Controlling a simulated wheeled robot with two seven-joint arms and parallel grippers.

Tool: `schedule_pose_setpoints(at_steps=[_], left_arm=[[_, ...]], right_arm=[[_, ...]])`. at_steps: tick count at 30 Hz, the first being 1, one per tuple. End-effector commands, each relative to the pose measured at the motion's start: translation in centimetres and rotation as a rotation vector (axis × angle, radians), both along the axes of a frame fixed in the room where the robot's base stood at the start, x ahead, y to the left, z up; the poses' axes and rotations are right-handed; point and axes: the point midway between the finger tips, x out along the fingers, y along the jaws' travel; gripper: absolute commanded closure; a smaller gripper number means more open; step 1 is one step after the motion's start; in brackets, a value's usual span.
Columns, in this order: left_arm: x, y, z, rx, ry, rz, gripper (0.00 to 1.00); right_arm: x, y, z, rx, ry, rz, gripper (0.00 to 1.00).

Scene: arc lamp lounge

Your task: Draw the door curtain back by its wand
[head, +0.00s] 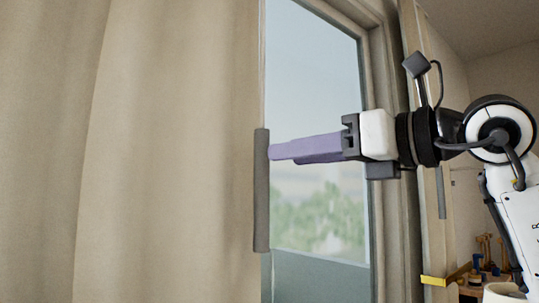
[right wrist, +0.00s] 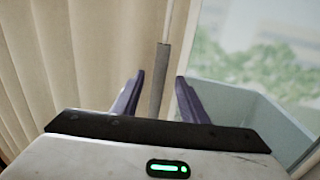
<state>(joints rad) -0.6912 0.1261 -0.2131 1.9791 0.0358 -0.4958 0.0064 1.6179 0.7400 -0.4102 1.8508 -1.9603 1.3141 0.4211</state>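The beige door curtain (head: 170,150) hangs across the left half of the head view, and its folds also show at the left of the right wrist view (right wrist: 70,60). Its wand is thin and pale, with a thick grey grip (head: 261,215) hanging upright at the curtain's right edge. My right gripper (head: 271,152) reaches in from the right with its purple fingertips at the upper part of the grip. In the right wrist view the fingers (right wrist: 157,78) are open, with the grey grip (right wrist: 160,75) showing in the gap, apart from both. My left gripper is not in view.
The glass door (head: 315,90) stands right of the curtain, with trees outside. Its frame (head: 392,230) runs upright beyond my right gripper. A yellow piece (head: 433,281) sticks out low at the frame's edge. Wooden items (head: 482,272) stand at the lower right.

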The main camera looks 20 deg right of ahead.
Motion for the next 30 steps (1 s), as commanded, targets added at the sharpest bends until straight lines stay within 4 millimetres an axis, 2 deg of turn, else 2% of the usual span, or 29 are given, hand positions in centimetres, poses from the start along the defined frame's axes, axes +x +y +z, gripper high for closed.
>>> schedule_pose_setpoints(at_steps=[3,9,21,28,30], left_arm=[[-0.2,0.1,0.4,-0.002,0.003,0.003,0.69],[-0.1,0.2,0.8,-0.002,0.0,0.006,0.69],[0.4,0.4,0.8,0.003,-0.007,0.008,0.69],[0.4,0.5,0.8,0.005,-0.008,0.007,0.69],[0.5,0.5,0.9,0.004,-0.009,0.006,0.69]], right_arm=[[2.0,1.3,0.1,0.0,0.004,0.004,0.61],[4.2,2.6,0.1,0.0,0.002,0.003,0.61],[4.9,3.0,-0.1,-0.001,0.001,0.001,0.61],[4.9,3.0,0.0,-0.001,0.001,0.001,0.99],[4.9,3.0,0.0,0.0,0.0,0.001,1.0]])
